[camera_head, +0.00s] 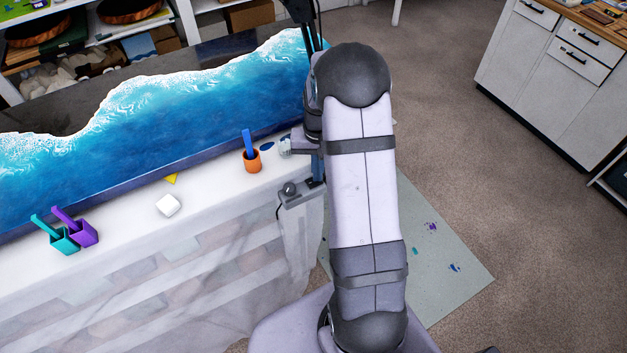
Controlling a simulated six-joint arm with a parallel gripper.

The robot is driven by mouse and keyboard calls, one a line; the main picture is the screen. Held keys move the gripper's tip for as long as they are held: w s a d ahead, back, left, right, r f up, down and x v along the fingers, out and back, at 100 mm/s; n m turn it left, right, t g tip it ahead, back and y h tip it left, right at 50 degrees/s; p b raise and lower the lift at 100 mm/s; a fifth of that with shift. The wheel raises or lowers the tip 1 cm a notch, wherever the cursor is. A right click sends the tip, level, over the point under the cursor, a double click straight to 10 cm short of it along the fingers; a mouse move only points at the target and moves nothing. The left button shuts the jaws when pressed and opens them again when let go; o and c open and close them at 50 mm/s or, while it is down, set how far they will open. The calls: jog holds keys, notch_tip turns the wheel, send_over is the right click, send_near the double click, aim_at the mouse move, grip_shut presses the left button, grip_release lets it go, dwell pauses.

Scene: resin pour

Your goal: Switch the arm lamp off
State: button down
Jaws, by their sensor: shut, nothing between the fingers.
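The arm lamp shows only in part: its thin dark arm (311,30) rises out of the top of the picture, and its head is out of view. A grey clamp (303,194) with a round knob grips the table's right end, and a dark cable hangs from it. I cannot make out the lamp's switch or whether the lamp is lit. My gripper (303,147) is partly hidden behind my own arm, just above the clamp and close to the lamp's post. It is shut and empty. I cannot tell whether it touches the lamp.
A blue wave resin panel (180,105) lies on the covered table (215,190). Along its front edge are an orange cup (252,161), a white block (168,205), a yellow wedge (171,179), a teal cup (65,241) and a purple cup (84,233). Cabinets (550,75) stand at right.

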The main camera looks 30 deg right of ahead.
notch_tip(320, 180, up, 7)
jog(key=p, duration=0.6)
dwell(0.5)
jog(key=shift+f, duration=0.1)
dwell(0.3)
jog(key=s+a+f+n+g, duration=0.2)
jog(key=s+a+f, duration=0.15)
jog(key=s, duration=0.55)
jog(key=s+a+r+n, duration=0.2)
jog(key=s+a+r, duration=0.5)
jog(key=s, duration=0.5)
jog(key=w+a+r+n+t, duration=0.2)
jog(key=a+r, duration=0.1)
jog(key=a, duration=0.2)
jog(key=shift+w+r, duration=0.3)
jog(key=shift+w, duration=0.1)
